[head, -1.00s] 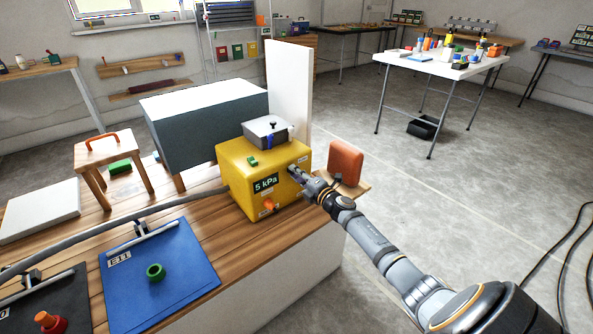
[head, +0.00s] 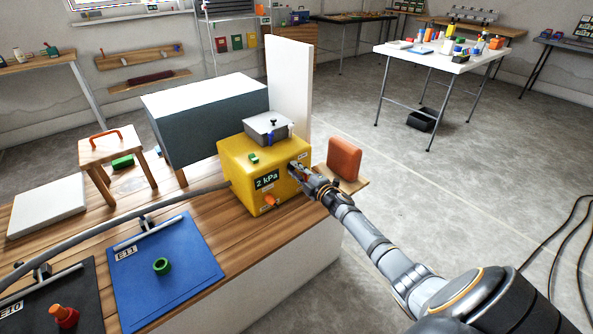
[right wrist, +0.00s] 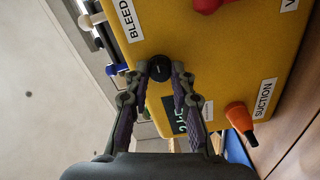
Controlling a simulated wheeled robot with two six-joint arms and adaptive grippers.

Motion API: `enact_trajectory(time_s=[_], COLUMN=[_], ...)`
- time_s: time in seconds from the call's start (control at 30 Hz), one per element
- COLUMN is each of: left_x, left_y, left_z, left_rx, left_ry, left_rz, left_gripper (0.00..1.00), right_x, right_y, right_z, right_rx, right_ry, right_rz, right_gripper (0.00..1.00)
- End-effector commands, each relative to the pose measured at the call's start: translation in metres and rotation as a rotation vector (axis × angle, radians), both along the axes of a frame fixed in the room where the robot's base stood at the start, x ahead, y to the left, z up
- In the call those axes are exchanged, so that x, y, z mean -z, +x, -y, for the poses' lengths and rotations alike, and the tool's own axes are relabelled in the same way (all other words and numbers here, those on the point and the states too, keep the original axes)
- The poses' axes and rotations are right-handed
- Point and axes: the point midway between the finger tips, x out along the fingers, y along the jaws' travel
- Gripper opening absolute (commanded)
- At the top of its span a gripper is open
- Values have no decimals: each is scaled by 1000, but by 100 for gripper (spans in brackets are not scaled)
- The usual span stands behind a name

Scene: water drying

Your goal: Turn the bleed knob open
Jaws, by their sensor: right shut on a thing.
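The yellow box (head: 237,160) stands on the wooden bench, and its display (head: 267,180) reads 2 kPa. My right gripper (head: 299,170) reaches the box's right-hand face from the right. In the right wrist view, the two fingers of my right gripper (right wrist: 160,76) are closed around a small round black knob (right wrist: 160,66). A label reading BLEED (right wrist: 127,20) is beside that knob. The fingers cover the knob's sides, and its turn angle cannot be read. My left gripper is out of view.
An orange SUCTION fitting (right wrist: 238,116) and a red part (right wrist: 207,4) are on the box near my fingers. An orange-brown block (head: 344,158) stands close behind my right gripper. A grey hose (head: 120,213) runs left.

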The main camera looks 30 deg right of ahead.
Motion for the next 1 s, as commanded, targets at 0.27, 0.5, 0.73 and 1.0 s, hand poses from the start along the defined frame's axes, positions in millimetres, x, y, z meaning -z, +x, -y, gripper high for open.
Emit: enact_trajectory(time_s=[0.27, 0.5, 0.73, 1.0], left_x=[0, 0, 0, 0], left_y=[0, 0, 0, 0], left_z=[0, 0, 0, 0], left_rx=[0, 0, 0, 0], left_ry=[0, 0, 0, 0], left_rz=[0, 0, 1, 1], left_gripper=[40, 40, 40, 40], right_x=[0, 0, 0, 2], right_y=[0, 0, -1, -44], right_z=[1, 0, 0, 4], right_rx=[2, 1, 1, -1], right_ry=[1, 0, 0, -2], right_rz=[0, 0, 0, -3], right_gripper=[25, 46, 46, 46])
